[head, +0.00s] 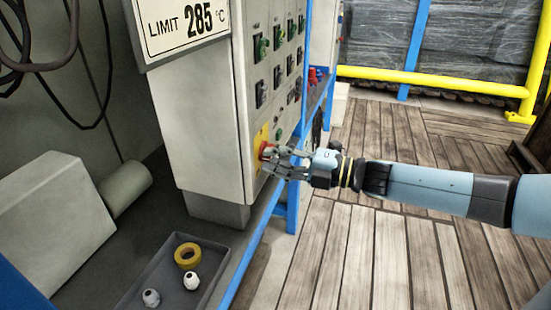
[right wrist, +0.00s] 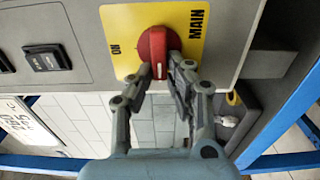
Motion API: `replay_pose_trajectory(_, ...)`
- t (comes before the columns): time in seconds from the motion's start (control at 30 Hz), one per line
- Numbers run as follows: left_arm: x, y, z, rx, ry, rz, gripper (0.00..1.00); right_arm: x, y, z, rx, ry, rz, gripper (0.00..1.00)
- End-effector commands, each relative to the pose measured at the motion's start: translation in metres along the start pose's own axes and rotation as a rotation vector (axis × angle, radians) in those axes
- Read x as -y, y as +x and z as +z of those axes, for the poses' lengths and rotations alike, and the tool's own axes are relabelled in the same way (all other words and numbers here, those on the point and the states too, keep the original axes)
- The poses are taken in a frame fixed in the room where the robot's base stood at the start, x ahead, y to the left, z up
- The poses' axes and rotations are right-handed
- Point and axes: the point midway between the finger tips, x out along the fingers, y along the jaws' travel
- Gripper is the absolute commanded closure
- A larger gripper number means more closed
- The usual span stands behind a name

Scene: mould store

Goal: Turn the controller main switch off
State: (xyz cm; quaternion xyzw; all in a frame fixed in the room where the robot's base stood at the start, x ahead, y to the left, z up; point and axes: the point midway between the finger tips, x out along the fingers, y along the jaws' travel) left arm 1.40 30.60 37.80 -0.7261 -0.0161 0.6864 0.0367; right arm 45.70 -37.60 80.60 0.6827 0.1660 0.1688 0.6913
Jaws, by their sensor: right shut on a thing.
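The controller (head: 205,125) is a tall light-grey cabinet in the middle of the head view. Its main switch (right wrist: 152,44) is a red rotary knob with a raised handle on a yellow plate (right wrist: 187,45) marked MAIN and ON. In the right wrist view the handle runs roughly up and down the picture, and ON stands to its left. My right gripper (head: 272,156) reaches in from the right and is shut on the switch handle, one finger on each side. The fingers partly hide the switch in the head view. My left gripper is not in view.
Rows of dark and green switches (head: 262,48) sit above on the same panel. A grey tray (head: 215,262) with a yellow tape roll (head: 187,256) and two white fittings lies below. A blue frame post (head: 293,207) stands close under my right gripper. The wooden floor at right is open.

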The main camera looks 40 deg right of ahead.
Motion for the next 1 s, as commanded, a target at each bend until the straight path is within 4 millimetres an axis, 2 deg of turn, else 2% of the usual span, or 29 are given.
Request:
replay_pose_trajectory(0.33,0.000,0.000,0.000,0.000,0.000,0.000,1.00,0.002,-0.001,-0.001,0.000,-0.004,-0.004,1.00)
replay_pose_trajectory(0.37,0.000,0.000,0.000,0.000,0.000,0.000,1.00,0.002,-0.001,-0.001,0.000,-0.004,-0.004,0.81)
replay_pose_trajectory(0.5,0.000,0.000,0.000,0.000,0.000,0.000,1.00,0.002,-0.001,0.000,0.000,-0.003,-0.003,0.63)
replay_pose_trajectory(0.8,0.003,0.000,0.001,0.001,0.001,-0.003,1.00,0.001,-0.003,0.000,0.000,-0.002,-0.003,0.62)
replay_pose_trajectory(0.87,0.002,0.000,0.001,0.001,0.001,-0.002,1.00,0.002,-0.008,0.000,-0.001,-0.003,-0.005,0.62)
replay_pose_trajectory(1.0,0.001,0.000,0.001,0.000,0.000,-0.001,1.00,0.002,-0.031,-0.001,-0.003,-0.002,-0.007,0.62)
